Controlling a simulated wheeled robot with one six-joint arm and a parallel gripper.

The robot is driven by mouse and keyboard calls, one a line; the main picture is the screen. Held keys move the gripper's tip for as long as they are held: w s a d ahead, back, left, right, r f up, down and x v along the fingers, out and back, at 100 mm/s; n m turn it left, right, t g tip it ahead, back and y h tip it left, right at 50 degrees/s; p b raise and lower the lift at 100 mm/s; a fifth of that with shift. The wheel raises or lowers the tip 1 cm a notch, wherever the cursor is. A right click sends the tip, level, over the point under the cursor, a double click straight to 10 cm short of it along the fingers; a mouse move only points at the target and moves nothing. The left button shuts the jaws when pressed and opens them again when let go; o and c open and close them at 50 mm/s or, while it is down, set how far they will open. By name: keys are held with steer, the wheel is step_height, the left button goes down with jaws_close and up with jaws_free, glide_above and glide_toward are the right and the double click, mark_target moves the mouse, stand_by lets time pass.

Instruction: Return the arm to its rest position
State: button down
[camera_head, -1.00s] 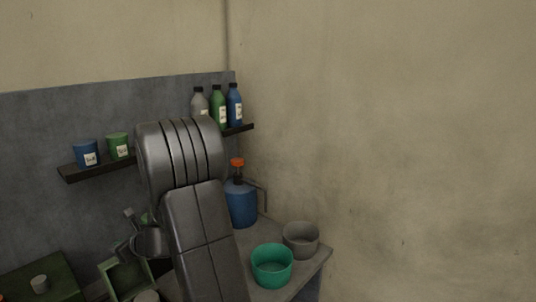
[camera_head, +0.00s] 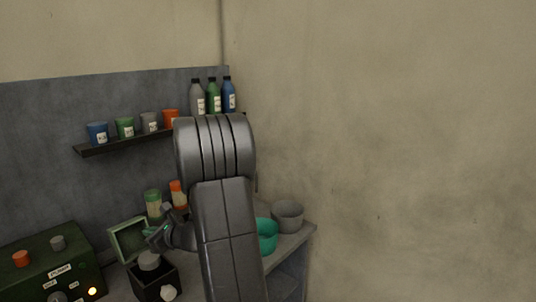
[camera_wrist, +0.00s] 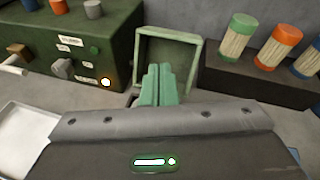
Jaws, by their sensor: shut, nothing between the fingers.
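My gripper shows in the wrist view (camera_wrist: 158,85) as two pale green fingers pressed together with nothing between them. In the head view my gripper (camera_head: 155,238) is partly hidden beside my grey arm, which rises in front of the counter. The fingertips appear in front of a green open-fronted box (camera_wrist: 168,52); I cannot tell how far apart they are. That box also stands on the counter in the head view (camera_head: 120,243).
A dark green machine (camera_head: 45,262) with a lit lamp stands at the left. A green bowl (camera_head: 266,236) and grey bowl (camera_head: 288,214) sit at the counter's right. A shelf (camera_head: 105,148) holds cups and bottles. A white tray (camera_wrist: 22,140) lies at lower left.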

steer(key=d+f+b, duration=0.1)
steer(key=s+d+f+b, duration=0.1)
steer(key=b, duration=0.1)
steer(key=shift+s+f+t+y, duration=0.2)
steer(key=shift+f+t+y, duration=0.1)
steer(key=shift+y, duration=0.1)
steer(key=shift+r, duration=0.1)
